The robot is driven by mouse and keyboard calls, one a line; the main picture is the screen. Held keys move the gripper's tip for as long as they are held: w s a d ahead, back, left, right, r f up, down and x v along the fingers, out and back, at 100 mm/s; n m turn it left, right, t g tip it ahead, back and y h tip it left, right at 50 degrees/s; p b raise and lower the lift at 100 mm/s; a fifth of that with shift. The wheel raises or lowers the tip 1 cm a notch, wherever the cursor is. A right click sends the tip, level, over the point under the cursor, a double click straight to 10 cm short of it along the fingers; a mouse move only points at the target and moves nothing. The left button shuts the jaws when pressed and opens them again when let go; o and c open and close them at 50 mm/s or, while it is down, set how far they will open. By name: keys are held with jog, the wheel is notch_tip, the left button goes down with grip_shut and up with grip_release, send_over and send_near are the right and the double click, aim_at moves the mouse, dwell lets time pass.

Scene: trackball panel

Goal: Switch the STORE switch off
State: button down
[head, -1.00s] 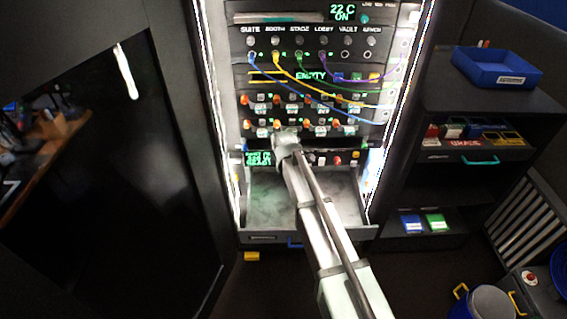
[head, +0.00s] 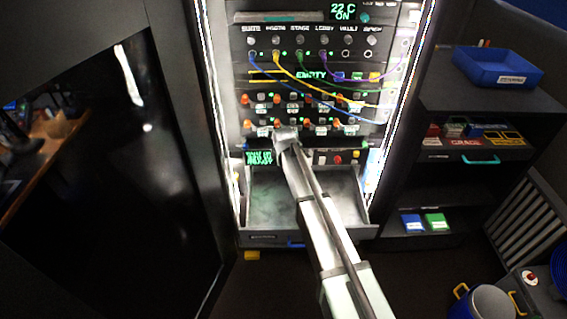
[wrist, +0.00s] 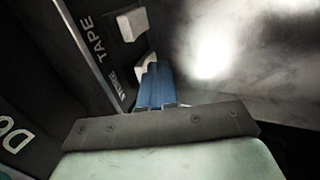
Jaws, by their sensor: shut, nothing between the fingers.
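The STORE switch (wrist: 146,62) is a small white rocker beside the "STORE" label in the wrist view. The fingertips of my gripper (wrist: 154,72) are right at it and partly cover it; I cannot tell whether they press on it. The blue fingers are together and hold nothing. Another white switch, TAPE (wrist: 131,25), sits just beyond it, clear of the fingers. In the head view my gripper (head: 284,140) is at the lower rows of the rack panel and hides the STORE switch there. The switch's on or off position is not clear.
A green-lit display (head: 259,157) is left of my gripper, its text hard to read. An open drawer (head: 262,238) juts out below. Colored cables (head: 300,75) hang across the panel above. A dark shelf unit (head: 465,105) stands at the right.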

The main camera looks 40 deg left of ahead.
jog(key=shift+w+a+r, duration=0.2)
jog(key=shift+w+a, duration=0.15)
jog(key=shift+r, duration=0.15)
jog(key=shift+w+a+r, duration=0.1)
jog(key=shift+r, duration=0.75)
jog(key=s+d+v, duration=0.1)
jog(key=v, duration=1)
jog(key=shift+f, duration=0.2)
jog(key=shift+s+d, duration=0.15)
jog(key=shift+d, duration=0.05)
